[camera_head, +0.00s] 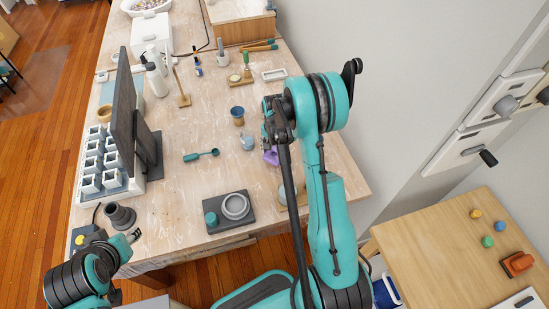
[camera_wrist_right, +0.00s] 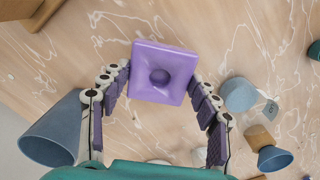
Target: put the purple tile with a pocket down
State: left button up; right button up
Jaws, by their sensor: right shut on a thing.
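The purple tile (camera_wrist_right: 150,90) is a square with a round pocket in its middle, its pocket side facing the right wrist camera. My right gripper (camera_wrist_right: 161,88) is shut on it, with a dark ridged finger pad on each side. In the head view the tile shows as a small purple patch (camera_head: 271,158) beside my right gripper (camera_head: 268,137), partly hidden by the arm. The tile is over the pale wooden worktable (camera_head: 175,205); the gap below it is hard to judge. My left gripper (camera_head: 134,236) is low at the table's front left, its finger opening unclear.
A blue cup (camera_head: 237,113), a small blue-grey vessel (camera_head: 247,141) and a teal scoop (camera_head: 199,155) stand or lie near the tile. A dark plate with a grey ring (camera_head: 235,206) lies nearer. A dark upright panel (camera_head: 123,105) stands left. Bare tabletop lies between them.

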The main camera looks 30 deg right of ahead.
aim_at(274, 156)
notch_tip(274, 156, down, 3)
jog(key=shift+r+b, duration=0.15)
jog(key=shift+b, duration=0.25)
jog(key=shift+f, duration=0.3)
jog(key=shift+f, duration=0.1)
jog(key=o, duration=1.2)
